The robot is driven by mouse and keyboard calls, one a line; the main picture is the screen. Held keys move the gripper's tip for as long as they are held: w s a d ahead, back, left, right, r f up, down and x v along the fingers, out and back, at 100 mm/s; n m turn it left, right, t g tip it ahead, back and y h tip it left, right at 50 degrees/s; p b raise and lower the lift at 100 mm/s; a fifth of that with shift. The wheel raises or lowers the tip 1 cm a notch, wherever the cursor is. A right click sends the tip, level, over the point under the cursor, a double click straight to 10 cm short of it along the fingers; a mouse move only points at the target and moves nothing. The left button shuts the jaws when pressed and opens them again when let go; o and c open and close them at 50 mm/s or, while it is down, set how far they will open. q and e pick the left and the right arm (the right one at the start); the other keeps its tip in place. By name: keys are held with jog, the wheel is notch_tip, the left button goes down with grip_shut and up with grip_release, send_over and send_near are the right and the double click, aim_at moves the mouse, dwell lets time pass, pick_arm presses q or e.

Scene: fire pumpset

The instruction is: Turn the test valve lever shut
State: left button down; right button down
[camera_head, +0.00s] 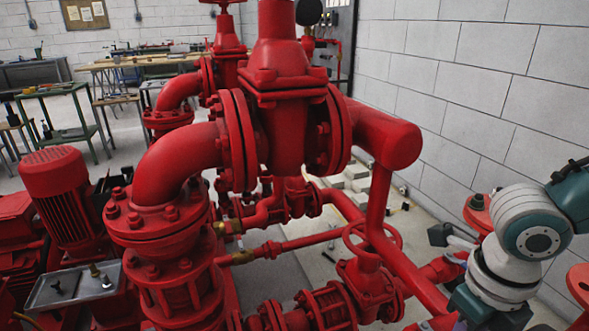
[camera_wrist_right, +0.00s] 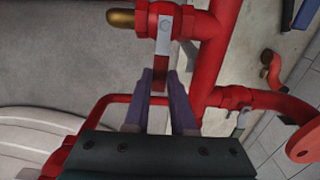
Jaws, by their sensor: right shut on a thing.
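In the right wrist view, the test valve (camera_wrist_right: 184,22) is at the top, with a brass end (camera_wrist_right: 121,18) on its left side. The lever runs down the picture, roughly crosswise to the short pipe line through the valve. My right gripper (camera_wrist_right: 162,78) is shut on the lower end of the lever, with one purple finger on each side. In the head view my right arm comes in from the right, and its fingertips and the lever cannot be made out there. My left gripper is not in view.
Red pipes surround the valve, including a thick upright pipe (camera_wrist_right: 218,55) just right of my fingers. In the head view, large red flanged pipework (camera_head: 285,110) fills the middle, with a red handwheel (camera_head: 372,240) left of my arm. A block wall (camera_head: 470,85) is behind.

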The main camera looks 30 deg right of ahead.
jog(key=shift+d, duration=0.1)
dwell(0.4)
jog(key=c, duration=0.7)
grip_release()
jog(key=shift+c, duration=0.2)
jog(key=shift+r, duration=0.1)
notch_tip(320, 180, up, 10)
jog(key=p, duration=0.1)
jog(key=shift+p, duration=0.4)
